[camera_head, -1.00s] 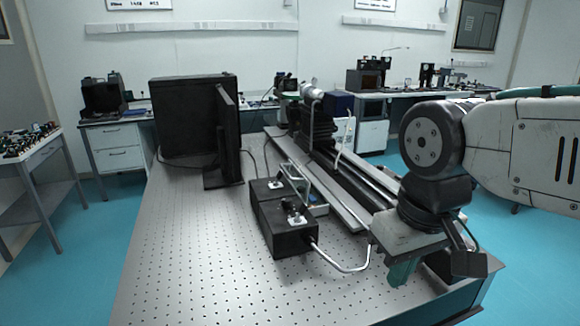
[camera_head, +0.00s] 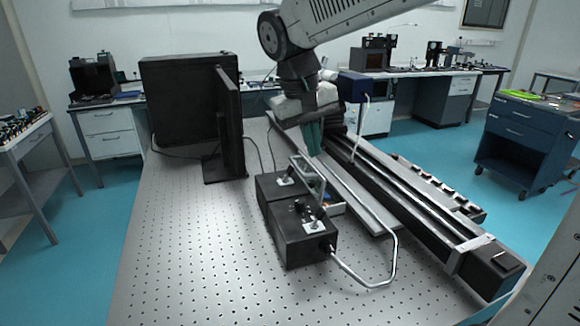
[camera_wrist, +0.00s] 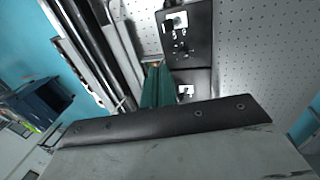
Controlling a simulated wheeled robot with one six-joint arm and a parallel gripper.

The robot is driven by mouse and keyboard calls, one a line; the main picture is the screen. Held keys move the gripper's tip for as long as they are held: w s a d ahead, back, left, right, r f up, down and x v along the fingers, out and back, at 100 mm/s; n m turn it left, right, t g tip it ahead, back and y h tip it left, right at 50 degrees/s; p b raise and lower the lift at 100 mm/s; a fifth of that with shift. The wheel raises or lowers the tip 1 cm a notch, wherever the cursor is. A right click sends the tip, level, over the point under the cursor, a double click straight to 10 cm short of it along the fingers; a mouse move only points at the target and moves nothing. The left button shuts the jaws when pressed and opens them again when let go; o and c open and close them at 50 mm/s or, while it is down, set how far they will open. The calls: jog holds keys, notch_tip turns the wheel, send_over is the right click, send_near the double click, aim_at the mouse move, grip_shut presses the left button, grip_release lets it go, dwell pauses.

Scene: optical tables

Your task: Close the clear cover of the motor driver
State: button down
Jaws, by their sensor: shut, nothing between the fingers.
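My gripper (camera_head: 312,138) points down over the optical table, behind the black boxes. Its teal fingers are together with nothing between them; they also show in the wrist view (camera_wrist: 158,88). A small pale unit with blue and orange parts (camera_head: 334,207) sits beside the black boxes, mostly hidden behind them; it may be the motor driver. A grey frame (camera_head: 310,176) stands raised next to it; I cannot tell whether this edges the clear cover. In the wrist view, a small pale and orange part (camera_wrist: 152,62) shows just beyond the fingertips. No clear panel can be made out.
Two black boxes with switches (camera_head: 303,243) stand close by, with a bent metal tube (camera_head: 392,270) running from the front one. A long black rail (camera_head: 420,210) lies to the right. The table's front left (camera_head: 190,260) is clear.

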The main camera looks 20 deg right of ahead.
jog(key=w+a+f+h, duration=0.1)
jog(key=w+a+f, duration=0.1)
jog(key=w+a, duration=0.35)
jog(key=w+a+f+h, duration=0.1)
jog(key=w+a+f, duration=0.1)
jog(key=w, duration=0.7)
jog(key=x, duration=1)
jog(key=shift+w, duration=0.1)
jog(key=d, duration=0.3)
jog(key=shift+d, duration=0.6)
jog(key=shift+d, duration=0.15)
